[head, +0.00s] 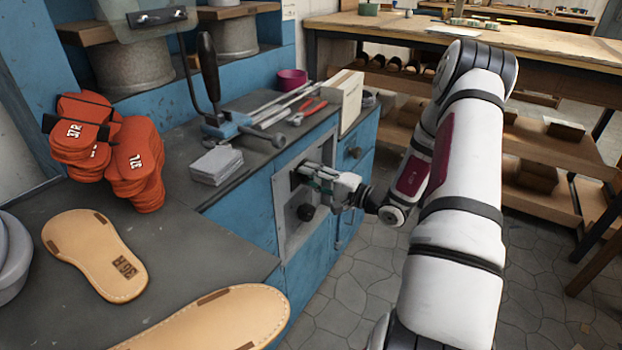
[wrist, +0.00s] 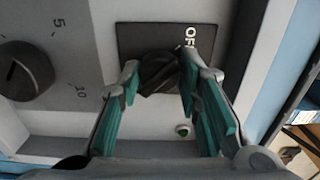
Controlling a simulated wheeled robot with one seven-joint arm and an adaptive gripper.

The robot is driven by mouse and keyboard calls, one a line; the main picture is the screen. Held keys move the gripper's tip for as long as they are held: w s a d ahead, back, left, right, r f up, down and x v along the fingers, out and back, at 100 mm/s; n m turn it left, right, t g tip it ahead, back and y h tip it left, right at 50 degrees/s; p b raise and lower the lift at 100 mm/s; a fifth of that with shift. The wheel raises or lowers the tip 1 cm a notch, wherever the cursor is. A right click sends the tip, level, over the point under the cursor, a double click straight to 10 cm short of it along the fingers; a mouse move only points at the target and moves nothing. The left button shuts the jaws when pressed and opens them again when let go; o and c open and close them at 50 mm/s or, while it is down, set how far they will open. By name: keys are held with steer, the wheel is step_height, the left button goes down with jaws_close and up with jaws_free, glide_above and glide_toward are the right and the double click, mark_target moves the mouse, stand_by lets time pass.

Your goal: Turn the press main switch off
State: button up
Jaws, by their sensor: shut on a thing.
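The press main switch (wrist: 158,72) is a black rotary knob on a dark plate (wrist: 130,38) with white lettering, partly cut off, that begins "OF". My gripper (wrist: 157,85) is shut on this knob, one finger on each side, in the wrist view. The fingers have green pads and hide part of the knob and plate. In the head view my gripper (head: 304,180) reaches the grey control panel (head: 290,228) on the blue press front, and the switch is hidden behind it. The knob's pointer direction is hard to tell.
A second black knob (wrist: 24,70) with a scale marked 5 and 10 sits left of the switch; a small round indicator (wrist: 183,129) is below right. Tan soles (head: 95,255), orange pieces (head: 135,165) and tools lie on the bench top. The floor (head: 350,290) beside the press is clear.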

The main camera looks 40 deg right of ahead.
steer(key=shift+f, duration=0.1)
steer(key=o, duration=1.1)
steer(key=v, duration=1.2)
